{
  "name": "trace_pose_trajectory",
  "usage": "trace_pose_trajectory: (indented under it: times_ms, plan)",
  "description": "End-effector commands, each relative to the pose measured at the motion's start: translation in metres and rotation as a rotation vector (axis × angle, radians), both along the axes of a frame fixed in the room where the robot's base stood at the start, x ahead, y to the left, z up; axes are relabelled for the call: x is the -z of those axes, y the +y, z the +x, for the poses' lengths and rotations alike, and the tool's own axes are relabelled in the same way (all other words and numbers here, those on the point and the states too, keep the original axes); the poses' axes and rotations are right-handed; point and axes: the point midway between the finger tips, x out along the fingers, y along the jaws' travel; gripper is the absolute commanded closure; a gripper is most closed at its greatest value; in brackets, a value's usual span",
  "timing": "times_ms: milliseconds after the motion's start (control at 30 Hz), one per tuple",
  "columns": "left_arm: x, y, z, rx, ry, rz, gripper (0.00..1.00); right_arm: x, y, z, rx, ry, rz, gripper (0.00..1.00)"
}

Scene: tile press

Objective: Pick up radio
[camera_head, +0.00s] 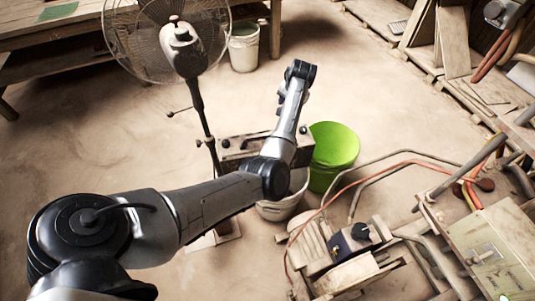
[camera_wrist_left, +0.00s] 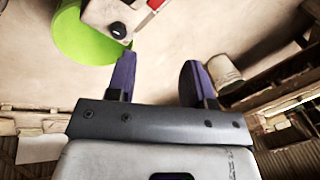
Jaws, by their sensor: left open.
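The radio is a pale grey box with dark knobs. In the head view the radio (camera_head: 240,147) shows behind my left forearm, which hides part of it. It looks to rest on a white bucket (camera_head: 277,209), beside a green bucket (camera_head: 338,150). In the left wrist view the radio (camera_wrist_left: 108,16), with a black knob and a red strip, is cut off by the top edge. My left gripper (camera_wrist_left: 157,72) is open with nothing between its dark purple fingers. The radio lies beyond the left finger, apart from it. In the head view its fingers cannot be made out.
A standing fan (camera_head: 183,45) is left of the radio, its pole close to it. Another white bucket (camera_head: 244,47) stands by a wooden bench (camera_head: 60,38). Machinery with hoses (camera_head: 350,243) fills the lower right. The floor behind the green bucket is clear.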

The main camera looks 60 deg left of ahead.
Motion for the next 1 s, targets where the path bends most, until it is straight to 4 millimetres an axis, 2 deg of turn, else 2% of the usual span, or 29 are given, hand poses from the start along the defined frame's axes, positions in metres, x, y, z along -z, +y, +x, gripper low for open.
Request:
trace_pose_trajectory:
  times_ms: [33,100,167,300,500,667,867,1000]
  plan:
    - [0.02,-0.005,-0.006,0.059,0.101,-0.02,0.52,-0.001,0.001,0.0,0.002,0.0,0.002,1.0]
    - [0.038,-0.009,-0.015,0.163,0.24,-0.033,0.52,-0.001,0.001,0.0,0.001,0.0,0.002,1.0]
    - [0.044,-0.01,-0.021,0.237,0.323,-0.036,0.52,0.0,0.001,0.0,0.002,0.0,0.002,1.0]
    - [0.041,-0.007,-0.03,0.366,0.424,-0.045,0.52,0.0,0.0,0.0,0.0,0.002,0.0,1.0]
    - [0.041,-0.009,-0.032,0.507,0.473,-0.079,0.52,0.001,-0.003,-0.001,-0.005,0.003,-0.01,1.0]
    - [0.048,-0.007,-0.033,0.544,0.482,-0.085,0.52,0.005,-0.004,-0.001,-0.009,0.004,-0.015,1.0]
    - [0.071,0.0,-0.041,0.544,0.483,-0.085,0.52,0.018,-0.004,-0.001,-0.007,0.004,-0.014,1.0]
    - [0.094,0.007,-0.048,0.542,0.482,-0.085,0.52,0.03,-0.003,-0.001,-0.005,0.005,-0.01,1.0]
